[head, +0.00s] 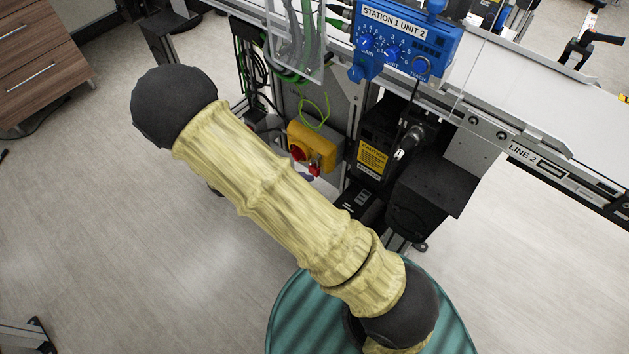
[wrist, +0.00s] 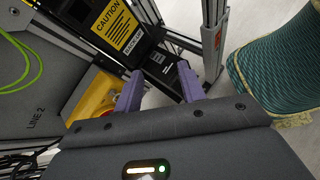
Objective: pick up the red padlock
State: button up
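The red padlock (head: 314,170) appears in the head view as a small red shape at the lower right of a yellow switch box (head: 318,145), near a red round knob (head: 297,152). My sleeved arm crosses in front and hides much of that area. The yellow box (wrist: 93,95) lies just left of the left finger there. I cannot make out the padlock clearly in the wrist view.
A black unit with a yellow caution label (head: 372,158) stands right of the switch box, beside a black motor housing (head: 430,195). The blue control unit (head: 405,42) and conveyor belt (head: 540,85) are above. Green cables hang nearby. Floor at left is clear.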

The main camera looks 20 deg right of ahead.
jog(key=w+a+f+n+t+h+b, duration=0.1)
jog(key=w+a+f+n+t+b, duration=0.1)
jog(key=a+f+n+t+b, duration=0.2)
jog(key=w+a+f+n+t+h+b, duration=0.2)
jog(key=a+f+n+t+b, duration=0.3)
jog(key=f, duration=0.6)
jog(key=shift+w+n+t, duration=0.3)
jog(key=shift+w+t, duration=0.15)
jog(key=shift+t, duration=0.35)
jog(key=shift+d, duration=0.1)
jog(key=b, duration=0.3)
send_near(313, 168)
jog(key=x, duration=0.4)
jog(key=shift+w, duration=0.1)
jog(key=b+x, duration=0.1)
jog(key=x, duration=0.3)
jog(key=shift+d+f, duration=0.1)
jog(key=shift+f, duration=0.1)
jog(key=shift+w+d+r, duration=0.1)
jog(key=shift+w+d, duration=0.2)
jog(key=shift+d, duration=0.05)
